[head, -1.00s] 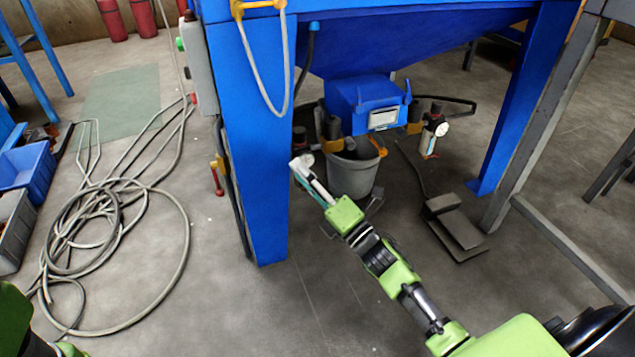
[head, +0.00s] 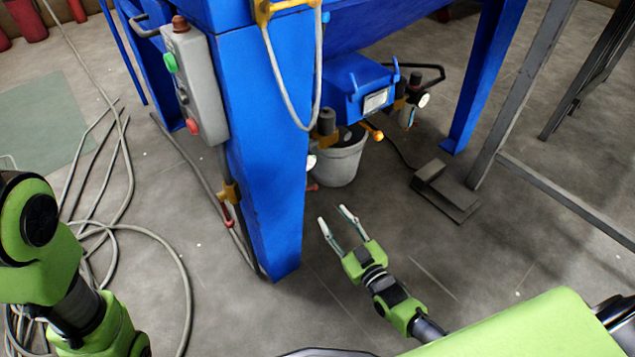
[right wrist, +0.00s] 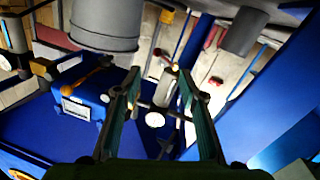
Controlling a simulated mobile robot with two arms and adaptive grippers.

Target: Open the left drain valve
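Under the blue machine, a dark air filter unit (head: 326,122) on the left is partly hidden by the blue leg. A white gauge face (head: 310,162) and a small red piece (head: 313,187) show below it at the leg's edge. I cannot tell for sure whether the red piece is the left drain valve, or its position. My right gripper (head: 332,214) is open and empty, in front of and below these parts, apart from them. Its open fingers (right wrist: 160,72) also show in the right wrist view. My left arm is at the left edge; its gripper is out of view.
The blue leg (head: 268,170) stands close left of my right gripper. A grey bucket (head: 340,163) is under the blue box (head: 357,85). A second gauge (head: 423,100) is right of it, with a pedal (head: 445,192) on the floor. A hose (head: 128,180) lies left.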

